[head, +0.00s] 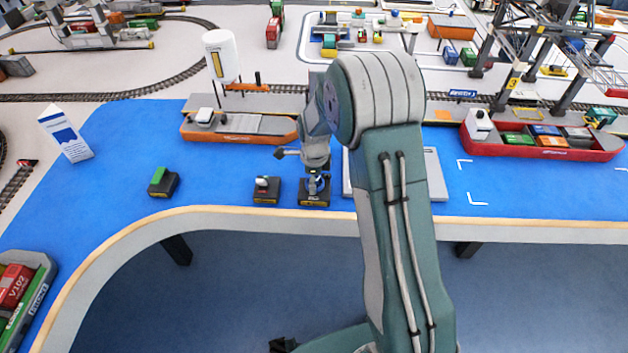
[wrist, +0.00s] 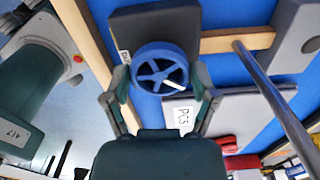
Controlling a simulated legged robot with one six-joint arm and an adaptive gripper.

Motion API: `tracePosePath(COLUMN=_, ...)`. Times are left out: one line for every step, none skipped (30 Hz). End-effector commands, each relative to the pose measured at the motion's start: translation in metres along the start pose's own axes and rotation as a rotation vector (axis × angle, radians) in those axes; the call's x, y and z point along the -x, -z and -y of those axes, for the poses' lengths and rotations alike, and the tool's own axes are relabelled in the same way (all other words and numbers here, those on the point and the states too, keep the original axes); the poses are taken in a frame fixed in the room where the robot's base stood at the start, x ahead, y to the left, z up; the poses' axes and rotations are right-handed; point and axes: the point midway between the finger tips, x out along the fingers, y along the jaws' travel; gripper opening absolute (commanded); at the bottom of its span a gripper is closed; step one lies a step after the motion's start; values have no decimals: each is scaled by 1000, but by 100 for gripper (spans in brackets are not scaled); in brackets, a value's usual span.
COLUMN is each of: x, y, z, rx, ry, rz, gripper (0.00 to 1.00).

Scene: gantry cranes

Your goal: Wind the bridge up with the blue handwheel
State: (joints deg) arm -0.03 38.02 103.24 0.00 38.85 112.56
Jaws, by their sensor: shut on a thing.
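The blue handwheel (wrist: 146,51) stands on a dark box in the wrist view, with spokes and a pale handle. My gripper (wrist: 160,75) has a finger on each side of the wheel and is shut on its rim. In the head view, my gripper (head: 315,178) points down over the dark box (head: 314,200) at the table's front edge. Only a little of the blue wheel shows there, behind the fingers. I cannot tell which part is the bridge; my arm hides some of the blue surface behind it.
A dark box with a white knob (head: 266,190) stands just left, and one with a green top (head: 162,183) farther left. A grey-white plate (head: 436,175) lies right, partly behind my arm. An orange ship (head: 240,128) and a red ship (head: 545,148) lie behind.

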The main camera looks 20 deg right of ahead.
Motion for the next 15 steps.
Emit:
tracePosePath(x=3, y=-2, z=4, rx=-11, ry=15, rz=6, gripper=28)
tracePosePath(x=3, y=-2, z=4, rx=-19, ry=15, rz=6, gripper=28)
tracePosePath(x=3, y=-2, z=4, rx=-27, ry=15, rz=6, gripper=28)
tracePosePath(x=3, y=-2, z=4, rx=-31, ry=15, rz=6, gripper=28)
tracePosePath(x=3, y=-2, z=4, rx=-35, ry=15, rz=6, gripper=28)
tracePosePath(x=3, y=-2, z=4, rx=-39, ry=15, rz=6, gripper=28)
tracePosePath(x=3, y=-2, z=4, rx=-42, ry=15, rz=6, gripper=28)
tracePosePath(x=3, y=-2, z=4, rx=-44, ry=15, rz=6, gripper=28)
tracePosePath(x=3, y=-2, z=4, rx=-46, ry=15, rz=6, gripper=28)
tracePosePath(x=3, y=-2, z=4, rx=-47, ry=15, rz=6, gripper=28)
tracePosePath(x=3, y=-2, z=4, rx=-47, ry=15, rz=7, gripper=28)
tracePosePath(x=3, y=-2, z=4, rx=-48, ry=15, rz=7, gripper=28)
tracePosePath(x=3, y=-2, z=4, rx=-48, ry=15, rz=7, gripper=28)
tracePosePath(x=3, y=-2, z=4, rx=-48, ry=15, rz=7, gripper=28)
tracePosePath(x=3, y=-2, z=4, rx=-48, ry=15, rz=7, gripper=28)
